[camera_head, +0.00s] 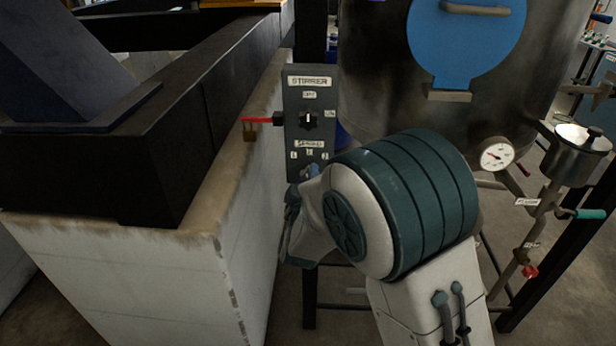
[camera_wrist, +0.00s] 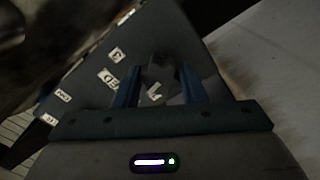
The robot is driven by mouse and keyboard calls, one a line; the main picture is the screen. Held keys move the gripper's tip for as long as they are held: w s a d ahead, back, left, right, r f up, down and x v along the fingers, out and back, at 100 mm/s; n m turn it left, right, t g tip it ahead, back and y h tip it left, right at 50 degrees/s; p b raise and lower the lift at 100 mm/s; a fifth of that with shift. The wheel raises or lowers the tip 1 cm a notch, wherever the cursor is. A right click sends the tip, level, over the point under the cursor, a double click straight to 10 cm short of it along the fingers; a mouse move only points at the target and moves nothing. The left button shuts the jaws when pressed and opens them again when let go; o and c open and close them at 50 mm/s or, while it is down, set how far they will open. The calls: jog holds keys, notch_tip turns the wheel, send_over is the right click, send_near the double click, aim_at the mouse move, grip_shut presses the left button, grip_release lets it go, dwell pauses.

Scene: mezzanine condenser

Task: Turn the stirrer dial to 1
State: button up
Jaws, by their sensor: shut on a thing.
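The grey stirrer panel (camera_head: 291,140) stands upright on the post beside the vessel. It carries an upper switch knob (camera_head: 308,120) with an OFF label above it and another label to its right. My gripper (camera_head: 309,172) is at the panel's lower end and covers the dial under these marks. In the wrist view, the blue fingers of my gripper (camera_wrist: 161,86) are shut on the dark stirrer dial (camera_wrist: 158,68). Which mark the dial points to cannot be told.
A red lever with a padlock (camera_head: 250,130) sticks out left of the panel. A dark beam on a white wall (camera_head: 150,270) fills the left. The steel vessel (camera_head: 375,90) with a blue disc stands close on the right, with a pressure gauge (camera_head: 497,154) and valves beyond.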

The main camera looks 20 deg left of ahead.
jog(key=shift+n+p, duration=1.65)
jog(key=shift+n, duration=1.95)
jog(key=o, duration=1)
jog(key=b+v, duration=0.1)
jog(key=v, duration=1.3)
jog(key=shift+a+f, duration=0.1)
